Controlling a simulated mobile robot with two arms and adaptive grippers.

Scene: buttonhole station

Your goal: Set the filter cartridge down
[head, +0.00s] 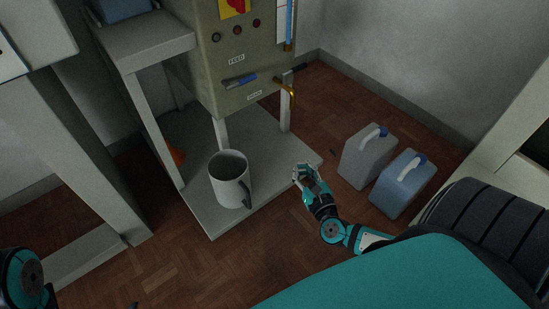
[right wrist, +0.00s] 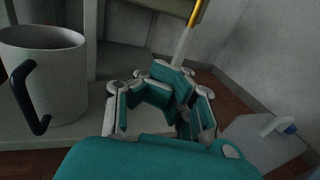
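I cannot make out a filter cartridge for certain in either view. My right gripper (head: 305,172) is in the head view, just beyond the right front edge of the low shelf (head: 210,222). In the right wrist view my right gripper (right wrist: 165,95) has its teal fingers spread, and I see nothing held between them. A large grey jug (head: 229,178) with a dark handle stands upright on the shelf, left of and apart from the gripper. It also shows in the right wrist view (right wrist: 55,70). My left gripper is outside the head view; only part of that arm shows.
A grey canister (head: 366,160) and a blue canister (head: 402,187) stand on the wood floor right of my right gripper. A small orange object (head: 178,156) lies behind a shelf leg.

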